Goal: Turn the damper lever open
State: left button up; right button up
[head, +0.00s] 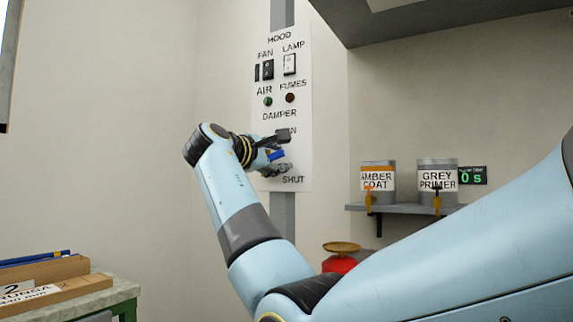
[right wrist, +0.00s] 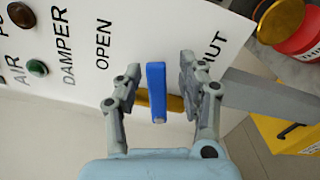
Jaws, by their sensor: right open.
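The damper lever is a blue bar (head: 276,155) on the white hood panel (head: 301,75), between the words OPEN and SHUT. In the right wrist view the blue lever (right wrist: 156,90) stands between the two fingers, with a brass-coloured part behind it. My right gripper (head: 284,151) is at the panel, its fingers spread above and below the lever. The right wrist view shows the same gripper (right wrist: 160,75) open, with gaps on both sides of the lever. The gripper partly hides the word OPEN in the head view. My left gripper is not in view.
Above the lever are the fan switch (head: 268,69), lamp switch (head: 290,64), green air light (head: 268,101) and dark red fumes light (head: 290,97). A shelf (head: 400,208) to the right holds amber (head: 377,199) and grey primer tanks (head: 437,199). A red can (head: 340,263) stands below.

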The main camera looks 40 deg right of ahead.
jog(key=shift+a+r, duration=0.1)
jog(key=shift+r, duration=0.05)
grip_shut()
dwell(0.4)
jog(key=shift+w+d+f, duration=0.1)
jog(key=shift+d+f, duration=0.1)
jog(key=shift+f, duration=0.15)
